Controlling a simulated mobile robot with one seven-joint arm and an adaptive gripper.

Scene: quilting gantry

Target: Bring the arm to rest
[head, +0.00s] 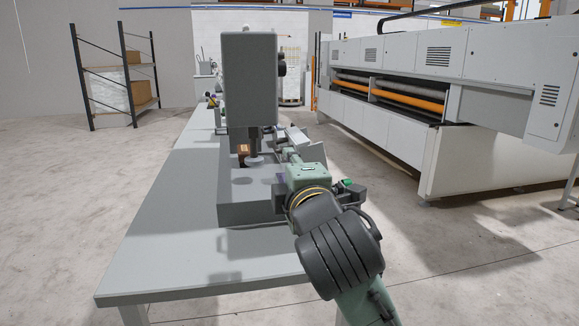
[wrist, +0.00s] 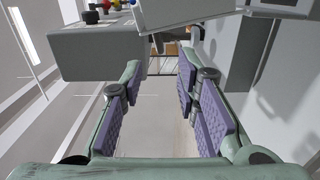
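My arm reaches up from the bottom right of the head view, over the near right part of a grey table (head: 180,205). Its wrist is beside the grey base (head: 232,205) of a quilting machine. My gripper (wrist: 159,80) shows in the wrist view with its two purple-padded fingers apart. Nothing is seen held between them; pale floor shows through the gap. In the head view the fingers are mostly hidden by the wrist.
The machine's tall grey head (head: 249,80) stands just beyond my wrist. A small brown block (head: 243,149) is near its column. A long white machine (head: 440,95) runs along the right. A shelf rack (head: 115,80) stands far left. The near table surface is clear.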

